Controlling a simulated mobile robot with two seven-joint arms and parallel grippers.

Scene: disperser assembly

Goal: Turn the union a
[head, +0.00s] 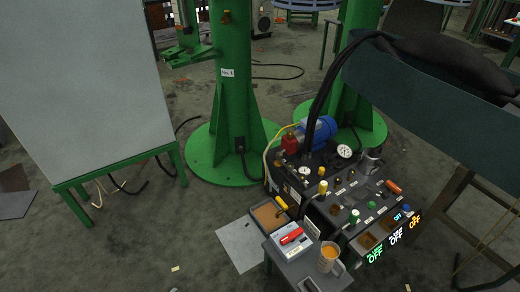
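I cannot pick out the union with certainty at this distance. A black machine unit (337,211) with gauges, knobs, small labels and fittings stands on the floor at the lower right. A blue motor (319,131) sits at its back, with a red part (289,143) beside it. A white round gauge (344,152) is to the right of the motor. Yellow-topped fittings (323,187) stand on the upper face. A black hose (319,101) rises from the unit. Neither of my grippers is in view.
Green columns (232,85) stand behind the unit on round bases. A grey panel on a green frame (88,88) is at the left. A dark green bench (438,112) is at the right. A grey stand (335,283) holds a cup (329,257). Floor (130,245) at the lower left is mostly clear.

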